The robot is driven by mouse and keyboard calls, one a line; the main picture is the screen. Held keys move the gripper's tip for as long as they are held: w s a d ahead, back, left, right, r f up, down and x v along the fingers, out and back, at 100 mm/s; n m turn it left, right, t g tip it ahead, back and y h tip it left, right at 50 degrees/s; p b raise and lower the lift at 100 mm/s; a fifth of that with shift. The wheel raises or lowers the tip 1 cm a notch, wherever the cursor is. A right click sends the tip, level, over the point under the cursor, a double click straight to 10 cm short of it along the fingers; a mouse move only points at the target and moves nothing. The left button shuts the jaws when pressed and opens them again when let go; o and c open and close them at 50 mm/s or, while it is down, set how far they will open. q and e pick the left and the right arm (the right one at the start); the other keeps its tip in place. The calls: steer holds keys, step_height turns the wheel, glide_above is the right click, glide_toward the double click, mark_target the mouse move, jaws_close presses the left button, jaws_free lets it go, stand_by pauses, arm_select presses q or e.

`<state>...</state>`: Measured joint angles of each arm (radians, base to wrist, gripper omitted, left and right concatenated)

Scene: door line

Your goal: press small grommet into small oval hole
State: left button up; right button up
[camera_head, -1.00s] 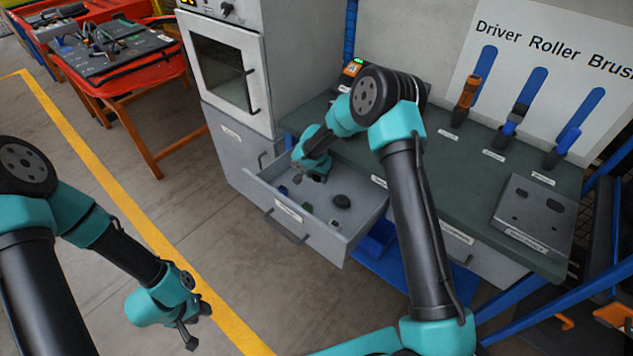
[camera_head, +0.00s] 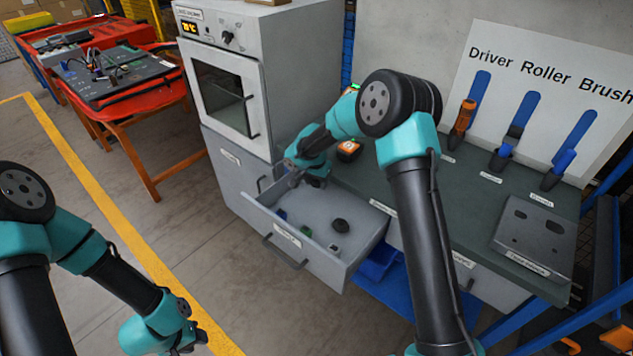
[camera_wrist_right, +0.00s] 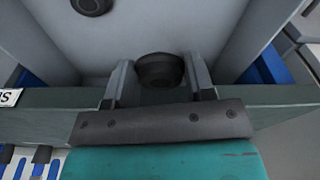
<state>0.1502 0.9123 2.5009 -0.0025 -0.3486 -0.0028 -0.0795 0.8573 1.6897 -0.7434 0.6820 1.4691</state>
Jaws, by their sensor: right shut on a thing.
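My right gripper (camera_wrist_right: 160,82) is shut on a dark round grommet (camera_wrist_right: 160,70), which sits between its two fingers in the right wrist view. In the head view the right gripper (camera_head: 294,174) is above the back left of the open drawer (camera_head: 345,268); the held grommet cannot be made out there. Another dark round grommet (camera_head: 340,225) lies on the drawer floor, and it also shows at the top of the wrist view (camera_wrist_right: 92,4). The grey plate with dark holes (camera_head: 540,232) is on the bench at the right. My left gripper (camera_head: 190,342) is low at the left, its jaws unclear.
The drawer also holds a green piece (camera_head: 305,232) and other small pieces. A grey oven cabinet (camera_head: 225,85) stands behind-left of the drawer. A blue bin (camera_head: 378,262) is below the bench.

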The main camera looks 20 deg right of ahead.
steer(key=o, duration=0.3)
steer(key=c, duration=0.4)
steer(key=s+a+r+n, duration=0.1)
steer(key=a, duration=0.1)
steer(key=s+a+r, duration=0.1)
steer(key=a+r, duration=0.1)
steer(key=a, duration=0.1)
steer(key=s+a+r+n, duration=0.1)
steer(key=a+r, duration=0.1)
steer(key=a, duration=0.1)
steer(key=shift+s+a+r+n, duration=0.1)
steer(key=shift+s+r+n, duration=0.2)
steer(key=shift+s, duration=0.1)
steer(key=shift+c, duration=0.2)
steer(key=s+a+r+n, duration=0.3)
steer(key=s+a+r, duration=0.2)
steer(key=s+a, duration=0.1)
steer(key=shift+s+a+y, duration=0.2)
steer(key=shift+a+y, duration=0.1)
steer(key=shift+a, duration=0.6)
steer(key=shift+d, duration=0.1)
